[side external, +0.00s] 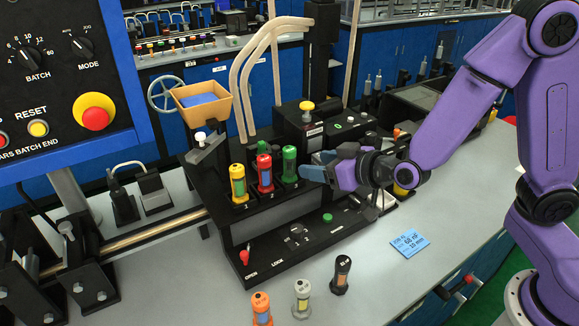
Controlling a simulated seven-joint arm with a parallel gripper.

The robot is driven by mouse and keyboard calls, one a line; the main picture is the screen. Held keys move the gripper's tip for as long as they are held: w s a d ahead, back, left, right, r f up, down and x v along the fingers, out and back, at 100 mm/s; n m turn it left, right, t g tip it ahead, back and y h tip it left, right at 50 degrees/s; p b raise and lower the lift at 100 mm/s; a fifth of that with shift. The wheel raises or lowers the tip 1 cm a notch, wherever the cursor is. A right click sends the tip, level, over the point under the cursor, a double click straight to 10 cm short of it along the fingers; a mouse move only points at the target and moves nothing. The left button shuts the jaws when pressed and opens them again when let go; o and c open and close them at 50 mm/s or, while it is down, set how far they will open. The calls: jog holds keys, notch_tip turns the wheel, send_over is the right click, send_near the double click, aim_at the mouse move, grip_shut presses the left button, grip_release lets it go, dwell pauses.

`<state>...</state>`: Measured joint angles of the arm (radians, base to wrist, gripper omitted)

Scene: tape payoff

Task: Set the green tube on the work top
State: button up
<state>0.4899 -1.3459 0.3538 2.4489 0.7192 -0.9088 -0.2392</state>
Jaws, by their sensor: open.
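The green tube (289,166) stands upright in the black rack (262,213), at the right end of a row with a red tube (264,174) and a yellow tube (238,184). My gripper (313,168) is just to the right of the green tube, pointing left towards it, with its jaws open. I cannot tell whether a finger touches the tube. The grey work top (370,285) spreads in front of the rack and to its right.
An orange tube (261,309), a pale grey tube (302,298) and a black tube (341,274) stand on the work top in front. A blue note (410,242) lies to their right. A red lever (245,255) sits low on the rack unit. Work top around the note is clear.

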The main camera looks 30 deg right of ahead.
aim_at(294, 161)
jog(key=x, duration=0.5)
jog(key=shift+w+f, duration=0.1)
jog(key=shift+f, duration=0.05)
jog(key=shift+d+x, duration=0.15)
jog(key=shift+x, duration=1.2)
jog(key=shift+d+x, duration=0.1)
jog(key=shift+x, duration=1.2)
jog(key=shift+f, duration=0.1)
grip_shut()
